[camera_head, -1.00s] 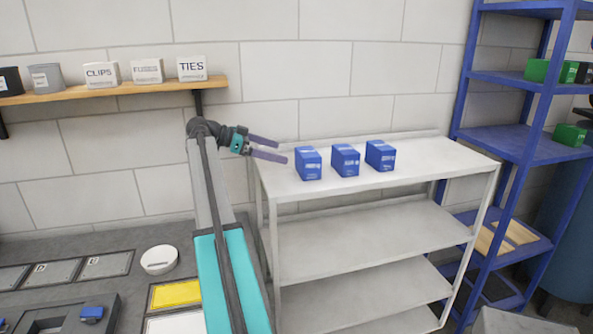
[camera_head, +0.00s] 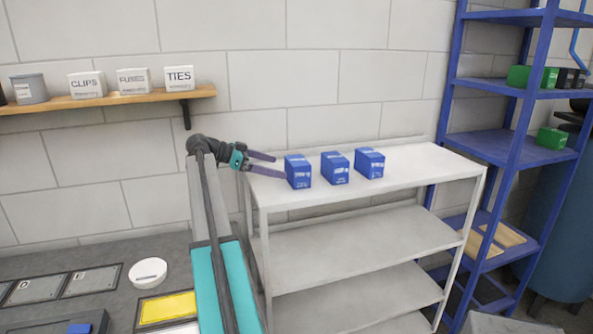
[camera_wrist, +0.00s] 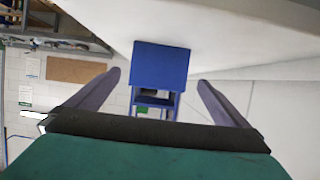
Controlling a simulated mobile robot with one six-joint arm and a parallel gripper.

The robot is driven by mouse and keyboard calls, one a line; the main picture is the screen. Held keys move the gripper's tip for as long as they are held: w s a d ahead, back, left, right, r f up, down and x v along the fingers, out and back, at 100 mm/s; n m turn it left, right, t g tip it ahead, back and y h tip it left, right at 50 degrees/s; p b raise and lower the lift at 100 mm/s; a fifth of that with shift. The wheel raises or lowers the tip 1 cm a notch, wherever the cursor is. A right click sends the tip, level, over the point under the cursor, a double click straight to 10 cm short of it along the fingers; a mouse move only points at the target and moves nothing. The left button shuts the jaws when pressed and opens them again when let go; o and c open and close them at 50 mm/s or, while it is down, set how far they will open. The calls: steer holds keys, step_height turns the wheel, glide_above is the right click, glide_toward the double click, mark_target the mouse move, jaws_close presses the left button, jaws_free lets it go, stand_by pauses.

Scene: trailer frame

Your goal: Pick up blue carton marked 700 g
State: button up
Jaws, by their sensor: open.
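Three blue cartons stand upright in a row on the white shelf unit's top: a left one (camera_head: 298,172), a middle one (camera_head: 334,168) and a right one (camera_head: 369,163). Their white markings are too small to read, so I cannot tell which is the 700 g one. My gripper (camera_head: 280,167) is open and empty just left of the left carton, its fingers pointing toward it. In the wrist view, which looks upside down, a blue carton face (camera_wrist: 161,66) shows ahead, between the two fingers and beyond their tips.
The white shelf unit (camera_head: 430,166) has clear top space right of the cartons. A blue rack (camera_head: 500,145) with green boxes stands to its right. A wooden wall shelf (camera_head: 120,97) holds white boxes at left. A grey bench (camera_head: 110,255) is below it.

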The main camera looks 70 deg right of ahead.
mark_target(288, 169)
steer(key=shift+p+x, duration=0.55)
steer(key=shift+x, duration=1.75)
steer(key=shift+d, duration=0.1)
steer(key=shift+p+x, duration=1.05)
steer(key=shift+x, duration=0.2)
steer(key=shift+p+x, duration=0.5)
steer(key=shift+x, duration=0.85)
steer(key=shift+f, duration=0.1)
steer(key=c, duration=1.5)
steer(key=shift+r, duration=0.25)
steer(key=shift+c, duration=0.2)
